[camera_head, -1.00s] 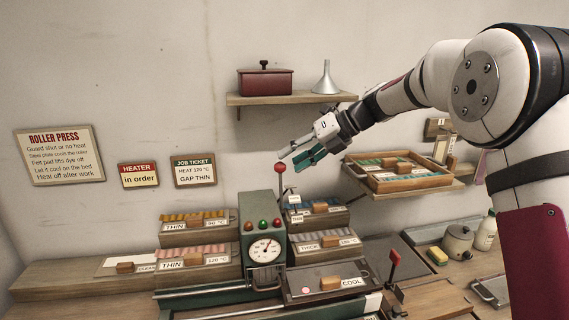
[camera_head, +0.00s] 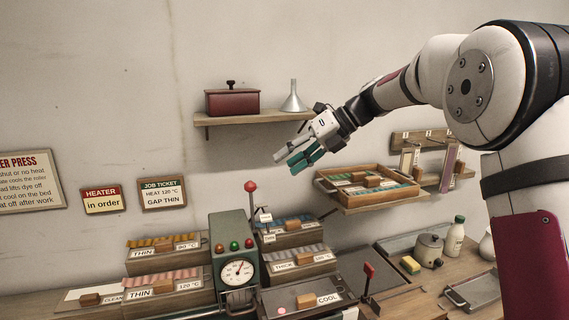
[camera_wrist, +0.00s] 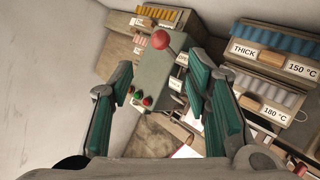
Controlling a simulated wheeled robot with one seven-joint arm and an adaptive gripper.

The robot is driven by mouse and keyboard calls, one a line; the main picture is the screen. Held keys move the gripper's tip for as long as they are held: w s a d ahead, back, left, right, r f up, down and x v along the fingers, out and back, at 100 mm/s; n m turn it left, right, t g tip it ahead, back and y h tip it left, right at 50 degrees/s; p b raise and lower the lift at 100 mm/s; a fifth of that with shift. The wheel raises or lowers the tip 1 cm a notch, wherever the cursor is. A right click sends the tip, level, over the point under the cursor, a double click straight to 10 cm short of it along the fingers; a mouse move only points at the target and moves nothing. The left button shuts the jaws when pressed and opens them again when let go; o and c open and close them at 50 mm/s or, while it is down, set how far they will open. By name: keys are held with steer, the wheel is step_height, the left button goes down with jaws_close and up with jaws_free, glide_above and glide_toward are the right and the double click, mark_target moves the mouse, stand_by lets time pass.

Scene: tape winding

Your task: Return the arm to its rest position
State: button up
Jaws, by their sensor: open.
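My gripper (camera_head: 296,158) hangs in the air in front of the wall, above the bench and just left of the wooden tray. It is open and empty, with green finger pads apart; in the wrist view my gripper (camera_wrist: 165,95) shows the gap between its fingers. Below it is the green machine (camera_head: 231,240) with a dial and a red-knobbed lever (camera_head: 251,187) standing up. In the wrist view the red knob (camera_wrist: 160,40) shows beyond the fingertips, apart from them. My arm reaches in from the right.
A shelf (camera_head: 265,118) above holds a red box (camera_head: 232,102) and a funnel (camera_head: 294,100). A wooden tray (camera_head: 368,187) sits on a lower shelf at right. Labelled boxes (camera_head: 165,257) flank the machine. A second red lever (camera_head: 369,270), a jar (camera_head: 429,250) and a bottle (camera_head: 455,238) stand at right.

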steer(key=s+d+r+n+t+h, duration=0.1)
steer(key=s+d+n+h, duration=0.25)
steer(key=s+n, duration=0.55)
steer(key=s+d+n+h, duration=0.2)
steer(key=s+d+n, duration=0.25)
steer(key=s, duration=0.75)
steer(key=s+d+f+n+t+h, duration=0.1)
steer(key=s+d+f+n, duration=0.3)
steer(key=s+n, duration=0.4)
steer(key=s+d+f+n+t+h, duration=0.1)
steer(key=s+d+f+n+h, duration=0.2)
steer(key=s+n, duration=0.5)
steer(key=shift+s+d+f+h, duration=0.35)
steer(key=shift+s+f, duration=0.3)
steer(key=shift+s, duration=0.5)
